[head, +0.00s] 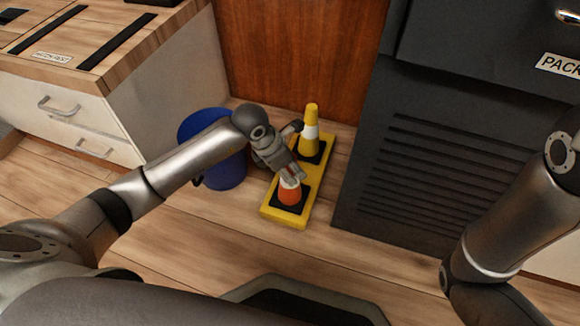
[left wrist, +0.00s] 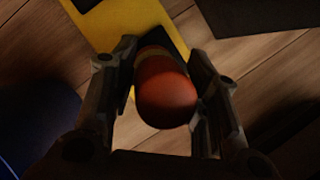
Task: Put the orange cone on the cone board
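The orange cone (head: 290,193) has a white band and stands upright at the near end of the yellow cone board (head: 268,213), over a black square. My left gripper (head: 292,177) reaches down over its top. In the left wrist view the rounded orange tip of the cone (left wrist: 166,92) lies between the two fingers of my left gripper (left wrist: 165,60), which appear to touch it on both sides.
A yellow cone (head: 311,130) with a white band stands at the far end of the board. A blue bin (head: 226,172) is close on the left, and a dark vented cabinet (head: 440,170) on the right. Wooden floor in front is clear.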

